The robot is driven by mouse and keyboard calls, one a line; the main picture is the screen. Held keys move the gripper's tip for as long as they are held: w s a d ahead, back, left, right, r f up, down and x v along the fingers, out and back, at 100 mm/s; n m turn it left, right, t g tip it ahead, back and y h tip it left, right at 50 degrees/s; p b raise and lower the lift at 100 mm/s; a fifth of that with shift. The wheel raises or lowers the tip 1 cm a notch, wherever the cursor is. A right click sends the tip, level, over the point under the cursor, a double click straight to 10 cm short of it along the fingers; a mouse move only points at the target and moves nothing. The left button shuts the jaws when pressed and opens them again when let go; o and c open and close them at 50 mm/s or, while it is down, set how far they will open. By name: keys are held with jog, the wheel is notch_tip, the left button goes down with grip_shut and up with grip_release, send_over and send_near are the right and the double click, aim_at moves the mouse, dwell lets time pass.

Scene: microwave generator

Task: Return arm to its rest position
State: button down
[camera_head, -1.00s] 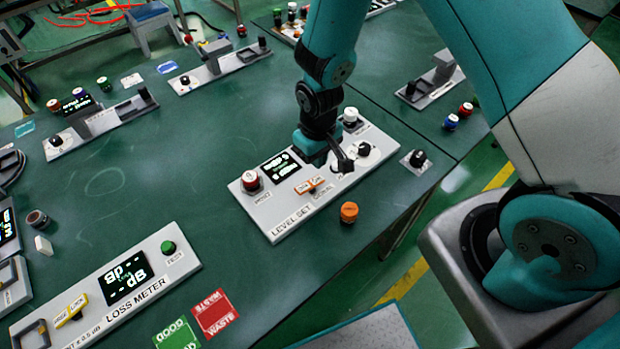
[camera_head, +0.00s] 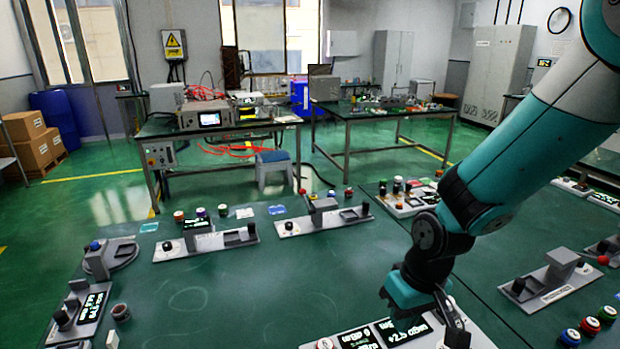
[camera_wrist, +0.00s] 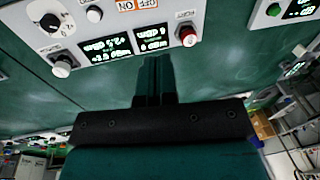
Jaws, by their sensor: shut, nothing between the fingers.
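My teal arm (camera_head: 545,140) reaches down from the upper right in the head view. My gripper (camera_head: 452,318) is at its end, low in the picture, over the grey control panel (camera_head: 312,347) with its lit display (camera_head: 404,329). The panel's lower part is cut off by the picture edge. In the wrist view my gripper (camera_wrist: 155,72) is shut and empty, its dark fingers together. The same panel (camera_wrist: 100,32) shows beyond the fingertips, with a black knob (camera_wrist: 50,21), a white knob (camera_wrist: 63,65) and a red button (camera_wrist: 187,36). I cannot tell the exact gap to the panel.
The green table (camera_head: 215,295) carries slider devices (camera_head: 325,218) and (camera_head: 205,240), and another (camera_head: 545,282) at the right. Coloured knobs (camera_head: 590,326) stand at the lower right. A bench (camera_head: 215,122) and a blue-grey stool (camera_head: 273,165) stand behind. The table's middle left is clear.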

jog(key=s+a+r+n+y, duration=0.1)
jog(key=s+r+n+y, duration=0.1)
jog(key=s+r, duration=1.4)
jog(key=shift+a+n+b, duration=0.15)
jog(key=shift+n+b, duration=0.3)
jog(key=shift+n, duration=0.05)
